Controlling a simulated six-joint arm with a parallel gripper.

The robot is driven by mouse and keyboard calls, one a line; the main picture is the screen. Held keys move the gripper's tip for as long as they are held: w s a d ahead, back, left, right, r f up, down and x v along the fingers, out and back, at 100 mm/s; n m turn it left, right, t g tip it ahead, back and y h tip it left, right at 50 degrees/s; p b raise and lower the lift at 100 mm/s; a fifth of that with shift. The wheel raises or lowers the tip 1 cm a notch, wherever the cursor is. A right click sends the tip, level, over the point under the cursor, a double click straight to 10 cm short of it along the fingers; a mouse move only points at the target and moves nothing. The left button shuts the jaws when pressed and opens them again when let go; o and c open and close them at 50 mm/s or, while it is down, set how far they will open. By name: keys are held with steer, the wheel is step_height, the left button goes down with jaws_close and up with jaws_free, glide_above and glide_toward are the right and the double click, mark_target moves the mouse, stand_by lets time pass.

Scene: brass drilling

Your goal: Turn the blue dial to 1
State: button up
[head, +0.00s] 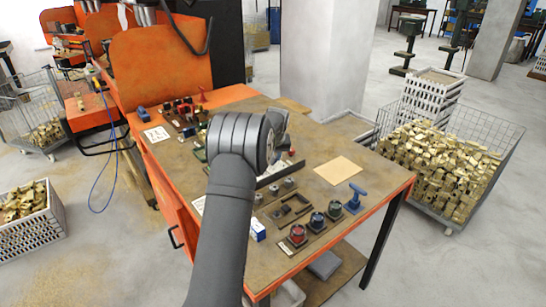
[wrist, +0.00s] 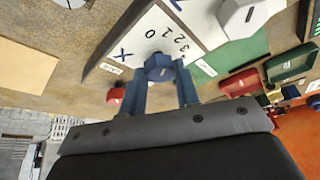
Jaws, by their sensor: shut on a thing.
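The blue dial (wrist: 158,66) is a small faceted knob in the wrist view, at the edge of a white plate (wrist: 131,60). The plate has printed digits, 0, 2 and 3 among them, and blue X marks. My gripper (wrist: 161,74) is shut on the blue dial, with one finger on each side. I cannot tell which digit the dial points to. In the head view my arm hides the dial and the gripper's fingers.
A pale hexagonal knob (wrist: 246,16) and a green plate (wrist: 243,50) lie close by in the wrist view. A tan sheet (head: 338,170) lies flat.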

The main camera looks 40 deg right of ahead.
steer(key=o, duration=1)
steer(key=v, duration=1.7)
steer(key=shift+s+r, duration=0.15)
steer(key=x, duration=1.7)
